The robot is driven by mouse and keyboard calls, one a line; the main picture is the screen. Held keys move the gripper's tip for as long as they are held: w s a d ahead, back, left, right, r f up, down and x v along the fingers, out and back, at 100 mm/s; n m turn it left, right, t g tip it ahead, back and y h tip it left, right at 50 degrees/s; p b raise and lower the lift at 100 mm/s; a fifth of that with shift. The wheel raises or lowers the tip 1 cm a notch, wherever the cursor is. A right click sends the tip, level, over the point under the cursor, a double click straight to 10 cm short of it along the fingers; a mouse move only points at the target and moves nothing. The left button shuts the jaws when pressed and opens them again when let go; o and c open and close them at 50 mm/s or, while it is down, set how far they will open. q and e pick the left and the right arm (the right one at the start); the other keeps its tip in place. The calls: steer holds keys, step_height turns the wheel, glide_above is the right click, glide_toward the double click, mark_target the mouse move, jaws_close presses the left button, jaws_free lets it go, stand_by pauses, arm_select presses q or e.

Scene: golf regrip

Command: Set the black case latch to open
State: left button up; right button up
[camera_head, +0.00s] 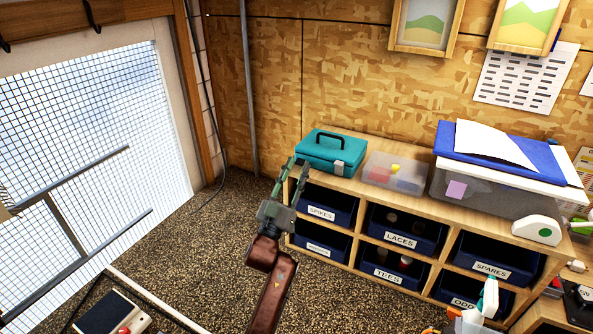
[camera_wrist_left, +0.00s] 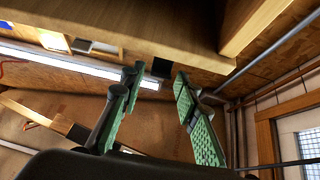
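I see no black case clearly in either view. A teal case (camera_head: 318,154) with a black handle sits on the left end of the wooden shelf unit, and a light grey latch (camera_head: 339,168) is on its front. I cannot tell the latch's setting. My left gripper (camera_head: 288,172) is in front of the case's left end, fingers pointing up, apart and empty. The left wrist view shows its green-padded fingers (camera_wrist_left: 159,76) spread below a wooden board. A small dark square (camera_wrist_left: 161,68) shows beyond them; I cannot tell what it is.
The wooden shelf unit (camera_head: 361,205) holds several labelled dark blue bins. A clear box (camera_head: 392,174) stands right of the teal case, then a larger bin with a blue lid (camera_head: 450,141). Floor left of the unit is clear. A mesh-covered window (camera_head: 90,150) is at left.

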arm_select(q)
steer(key=shift+o, duration=0.6)
steer(key=shift+w+f, duration=0.1)
steer(key=v, duration=1.2)
